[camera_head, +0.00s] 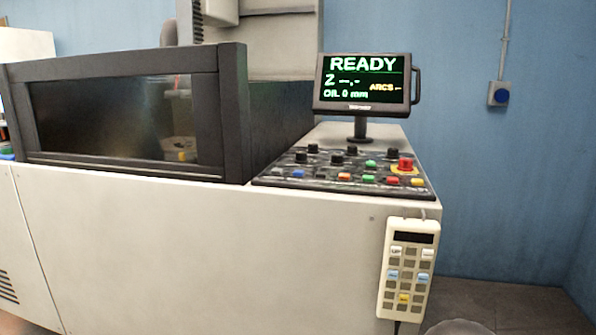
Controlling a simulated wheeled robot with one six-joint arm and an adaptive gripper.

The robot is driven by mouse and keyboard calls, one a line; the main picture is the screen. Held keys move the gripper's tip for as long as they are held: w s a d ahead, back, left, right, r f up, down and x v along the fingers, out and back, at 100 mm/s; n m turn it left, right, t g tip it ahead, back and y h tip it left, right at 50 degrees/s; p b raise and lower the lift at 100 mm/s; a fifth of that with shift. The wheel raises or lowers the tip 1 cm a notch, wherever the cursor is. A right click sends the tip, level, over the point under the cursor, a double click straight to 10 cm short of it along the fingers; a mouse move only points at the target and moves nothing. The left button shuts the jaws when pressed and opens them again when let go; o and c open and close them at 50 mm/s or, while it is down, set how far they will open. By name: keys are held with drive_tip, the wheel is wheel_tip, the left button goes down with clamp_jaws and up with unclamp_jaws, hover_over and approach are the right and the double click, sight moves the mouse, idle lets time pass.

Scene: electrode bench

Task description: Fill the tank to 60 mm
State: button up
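The tank (120,60) is the dark-framed box at the left, with a dark see-through front window (100,115). A pale, blurred object (180,148) shows behind the glass at its lower right. The screen (362,83) reads READY, a Z line with dashes, OIL 0 mm and ARCS with a dash. The control panel (335,172) below it carries black knobs (351,150), green, blue, orange, yellow and red buttons, and a large red button (405,165) on a yellow ring. The button labels are too small to read. My gripper is not in view.
A cream handheld pendant (404,270) with several keys and a dark display hangs on the cabinet's front right. A pale round object (458,327) shows at the bottom edge. The floor (500,298) right of the cabinet looks clear.

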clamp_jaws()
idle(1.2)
